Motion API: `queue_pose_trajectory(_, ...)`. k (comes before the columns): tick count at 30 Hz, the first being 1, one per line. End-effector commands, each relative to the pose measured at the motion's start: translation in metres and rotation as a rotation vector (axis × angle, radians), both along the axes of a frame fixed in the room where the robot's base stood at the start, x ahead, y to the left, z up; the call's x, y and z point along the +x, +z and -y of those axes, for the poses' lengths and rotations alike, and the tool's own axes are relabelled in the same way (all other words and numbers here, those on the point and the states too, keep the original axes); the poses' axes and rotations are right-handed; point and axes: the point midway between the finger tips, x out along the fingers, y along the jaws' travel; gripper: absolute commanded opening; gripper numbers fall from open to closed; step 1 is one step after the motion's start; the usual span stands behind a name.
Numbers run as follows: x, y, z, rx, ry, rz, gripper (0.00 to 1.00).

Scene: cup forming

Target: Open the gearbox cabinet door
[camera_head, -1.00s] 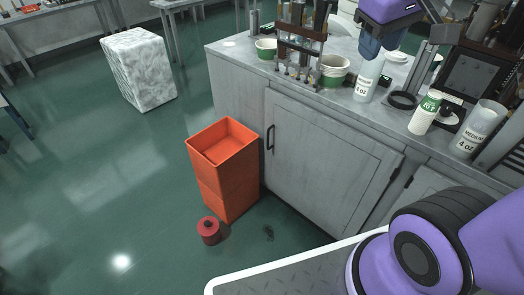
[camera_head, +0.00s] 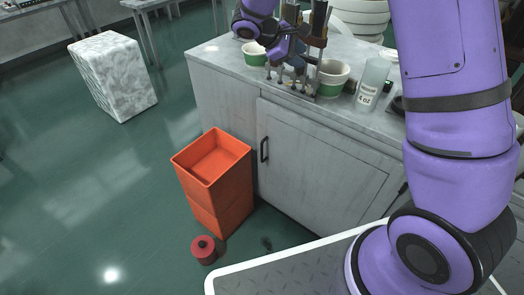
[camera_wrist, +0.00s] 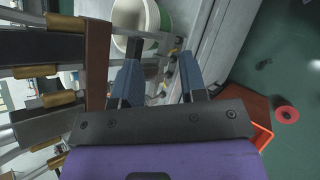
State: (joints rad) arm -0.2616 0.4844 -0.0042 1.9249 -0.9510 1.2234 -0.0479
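The grey cabinet door (camera_head: 318,165) is shut in the front of the cabinet. Its black vertical handle (camera_head: 264,149) is at the door's left edge. My gripper (camera_head: 290,58) is above the countertop near the forming device, higher than the handle and apart from it. In the wrist view my gripper (camera_wrist: 158,75) has its two blue-padded fingers spread, with nothing held between them. The handle is not clearly visible in the wrist view.
The forming device (camera_head: 318,30), green-white cups (camera_head: 333,76) and a clear cup (camera_head: 371,82) crowd the countertop (camera_head: 215,62).

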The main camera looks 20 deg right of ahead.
Motion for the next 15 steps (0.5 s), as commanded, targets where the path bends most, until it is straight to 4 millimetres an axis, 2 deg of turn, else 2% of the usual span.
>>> queue_pose_trajectory(1,0.012,-0.019,-0.006,-0.040,0.033,-0.030,0.39)
queue_pose_trajectory(6,0.048,-0.074,-0.023,-0.171,0.145,-0.105,0.39)
queue_pose_trajectory(11,0.074,-0.131,-0.041,-0.291,0.258,-0.170,0.39)
queue_pose_trajectory(15,0.091,-0.186,-0.058,-0.395,0.360,-0.220,0.39)
